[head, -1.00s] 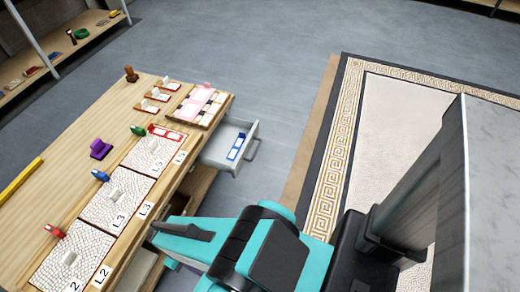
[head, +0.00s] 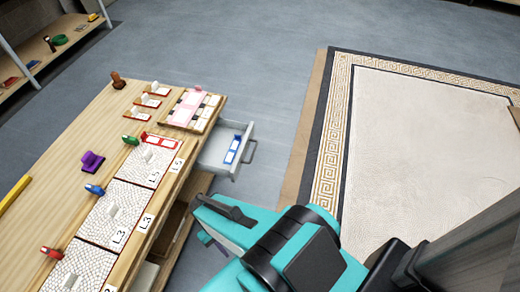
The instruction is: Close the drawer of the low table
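The low wooden table (head: 60,172) fills the left of the head view. Its drawer (head: 214,155) is grey, pulled out from the table's right side near the far end. A handle (head: 250,152) is on its outer front. A blue-and-white piece (head: 233,150) lies in the drawer. My teal and black arm reaches in from the lower right. My gripper (head: 205,215) is at the arm's far end, beside the table's edge, on the near side of the drawer and apart from it. Its fingers are not clear enough to tell open from shut.
On the table stand mosaic panels (head: 124,208), a pink-and-white tray (head: 193,110), a purple piece (head: 92,161) and several small coloured clamps. A shelf (head: 60,42) stands at the far left. Open floor (head: 270,80) and a bordered rug (head: 430,140) lie right of the drawer.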

